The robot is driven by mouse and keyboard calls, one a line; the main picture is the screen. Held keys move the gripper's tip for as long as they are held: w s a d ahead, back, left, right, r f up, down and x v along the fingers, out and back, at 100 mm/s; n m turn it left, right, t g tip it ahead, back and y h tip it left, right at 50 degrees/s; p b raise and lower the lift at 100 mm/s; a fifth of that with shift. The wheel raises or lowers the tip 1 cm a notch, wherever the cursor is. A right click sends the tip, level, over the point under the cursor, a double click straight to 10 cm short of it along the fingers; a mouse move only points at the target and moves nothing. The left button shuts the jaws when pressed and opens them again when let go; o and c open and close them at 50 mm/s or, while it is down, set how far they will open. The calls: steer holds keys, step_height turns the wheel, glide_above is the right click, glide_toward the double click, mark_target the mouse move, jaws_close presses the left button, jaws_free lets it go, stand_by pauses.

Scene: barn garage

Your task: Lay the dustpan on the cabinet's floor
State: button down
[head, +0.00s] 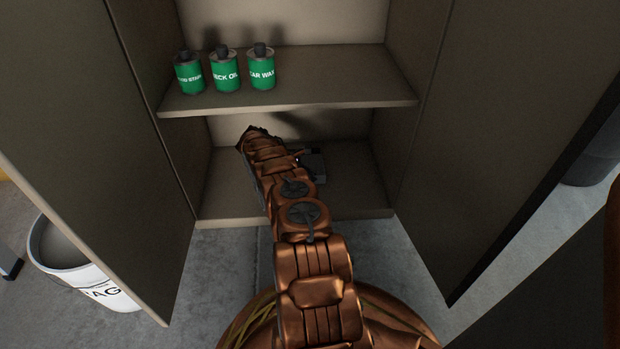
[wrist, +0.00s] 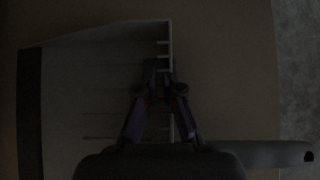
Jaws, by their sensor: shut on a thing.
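The dustpan (wrist: 85,65) shows dimly in the wrist view, a grey pan with a raised rim and a toothed edge. Its handle (wrist: 270,154), with a hole at the end, points right. My gripper (wrist: 157,75) is shut on the dustpan near the toothed edge. The brown surface around it is the cabinet's floor (head: 355,192); I cannot tell whether the pan touches it. In the head view my arm reaches into the cabinet's lower compartment and mostly hides the gripper and dustpan.
A shelf (head: 330,91) above carries three green cans (head: 225,72) at its left. Open cabinet doors (head: 95,130) (head: 500,130) flank my arm. A white bucket (head: 115,290) stands outside the left door. Bare lower floor shows right of my arm.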

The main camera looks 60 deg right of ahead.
stand_by(0.3)
steer(key=c, duration=1.3)
jaws_free()
steer(key=shift+f, duration=0.1)
steer(key=p+v, duration=0.3)
steer(key=v, duration=0.4)
steer(key=shift+w+r, duration=0.2)
steer(key=shift+r, duration=0.05)
steer(key=shift+s, duration=0.1)
